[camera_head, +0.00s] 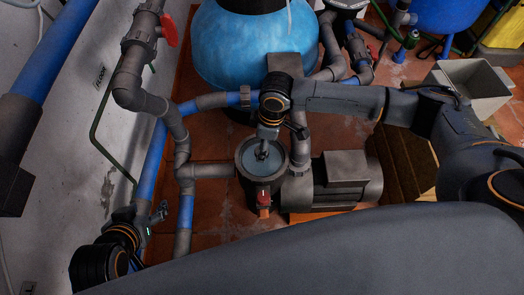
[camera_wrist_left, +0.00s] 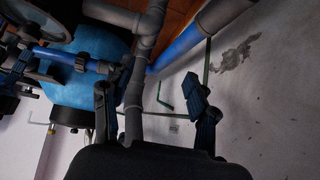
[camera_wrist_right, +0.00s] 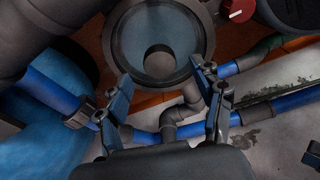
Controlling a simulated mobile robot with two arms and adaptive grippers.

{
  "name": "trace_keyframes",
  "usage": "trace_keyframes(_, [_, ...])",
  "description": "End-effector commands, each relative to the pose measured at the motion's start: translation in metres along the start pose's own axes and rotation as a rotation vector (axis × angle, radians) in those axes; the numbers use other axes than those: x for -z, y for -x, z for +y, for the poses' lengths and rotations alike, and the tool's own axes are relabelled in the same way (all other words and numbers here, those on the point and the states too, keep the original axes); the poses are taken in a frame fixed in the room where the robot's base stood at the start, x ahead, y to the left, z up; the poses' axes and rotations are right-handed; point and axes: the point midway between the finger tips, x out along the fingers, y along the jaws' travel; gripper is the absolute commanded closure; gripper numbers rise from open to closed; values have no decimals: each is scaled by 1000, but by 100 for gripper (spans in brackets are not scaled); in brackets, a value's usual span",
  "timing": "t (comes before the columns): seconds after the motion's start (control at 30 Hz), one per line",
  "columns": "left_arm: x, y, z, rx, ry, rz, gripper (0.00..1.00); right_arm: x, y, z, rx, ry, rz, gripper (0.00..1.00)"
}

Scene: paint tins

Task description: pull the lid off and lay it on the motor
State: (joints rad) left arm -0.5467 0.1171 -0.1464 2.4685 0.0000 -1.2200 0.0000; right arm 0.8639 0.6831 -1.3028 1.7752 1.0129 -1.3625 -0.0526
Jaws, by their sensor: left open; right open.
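The round lid (camera_head: 248,160) sits on top of the pump's strainer pot, with a dark rim and a pale bluish middle. In the right wrist view the lid (camera_wrist_right: 150,35) fills the top middle. My right gripper (camera_head: 264,151) reaches in from the right and hangs over the lid, partly hiding it. Its fingers (camera_wrist_right: 162,76) are spread and hold nothing; I cannot tell whether they touch the lid. The grey motor (camera_head: 345,182) lies just right of the pot, with a flat box on top. My left gripper (camera_head: 158,218) is open and empty at lower left, near the blue pipe.
A red-handled part (camera_head: 263,195) sits at the pot's front. Grey and blue pipes (camera_head: 150,165) run left of the pot. A large blue tank (camera_head: 235,45) stands behind. A grey open bin (camera_head: 475,85) is at the right. The motor's box top is bare.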

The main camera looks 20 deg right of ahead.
Motion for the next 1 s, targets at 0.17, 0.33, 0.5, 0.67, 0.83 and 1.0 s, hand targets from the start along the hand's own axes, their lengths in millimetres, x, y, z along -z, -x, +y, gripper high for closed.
trace_keyframes(0.17, [33,-6,4,-9,-3,167,42,0,-22,0,0,1,0,33])
trace_keyframes(0.33, [60,-4,8,-17,-5,295,42,0,-35,0,0,0,-1,33])
trace_keyframes(0.5, [74,-2,10,-21,-5,366,42,0,-42,0,0,1,0,33])
trace_keyframes(0.67, [78,0,10,-22,-6,387,42,0,-43,0,0,1,0,33])
trace_keyframes(0.83, [78,0,10,-22,-6,386,42,0,-43,0,0,1,0,33])
trace_keyframes(1.0, [78,0,10,-22,-6,385,42,0,-43,0,0,1,0,63])
